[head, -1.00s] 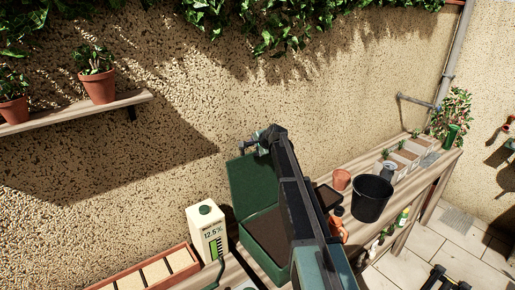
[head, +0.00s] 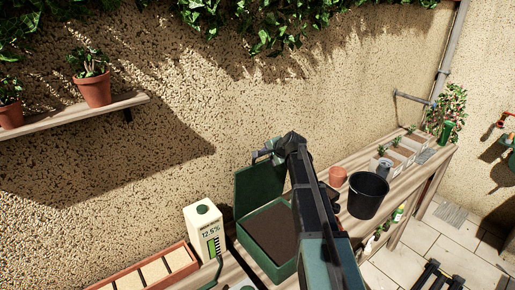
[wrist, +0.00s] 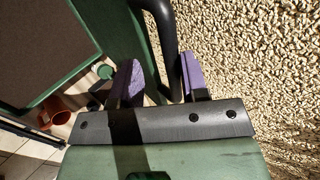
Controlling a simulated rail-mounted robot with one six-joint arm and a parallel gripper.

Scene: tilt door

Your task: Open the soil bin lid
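The soil bin (head: 268,262) is a green box on the bench, with dark soil (head: 272,232) showing inside. Its green lid (head: 258,187) stands raised at the wall side. My gripper (head: 266,152) is at the lid's top edge, and my arm hides part of the bin's right side. In the wrist view the two purple-padded fingers (wrist: 160,78) are apart. The dark curved handle (wrist: 164,30) passes between them, closer to the right finger, with a visible gap at the left finger. The lid (wrist: 125,35) also shows there beside the handle.
A white carton (head: 204,232) marked 12.5% and a seed tray (head: 148,272) stand left of the bin. A black bucket (head: 367,195) and a terracotta pot (head: 338,176) stand right of it. The rough wall (head: 180,120) is close behind the lid.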

